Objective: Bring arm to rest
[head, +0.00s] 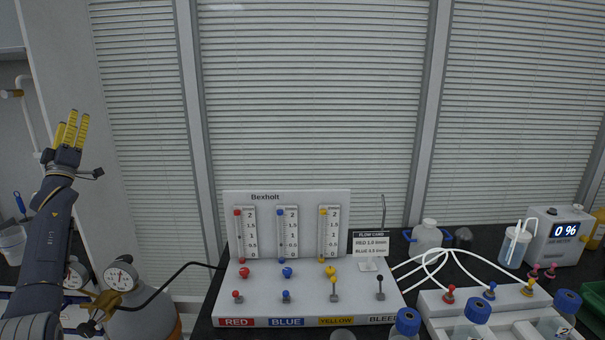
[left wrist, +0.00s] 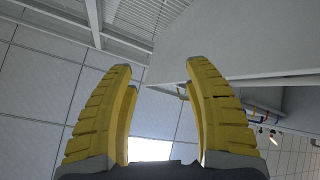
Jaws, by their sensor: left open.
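My left arm rises at the left edge of the head view, with its gripper (head: 71,129) pointing up in front of the pale wall. In the left wrist view the two yellow ribbed fingers (left wrist: 165,115) stand apart with nothing between them. Behind them are ceiling panels, blinds and a grey wall cabinet. The gripper is empty and touches nothing that I can see. My right gripper is not in either view.
The Bexholt flow panel (head: 290,290) stands mid-bench with red, blue and yellow knobs. A gauge cylinder (head: 140,315) is close to my left arm. At right are a capped-bottle rack (head: 435,303), tubing and a meter reading 0 % (head: 555,245).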

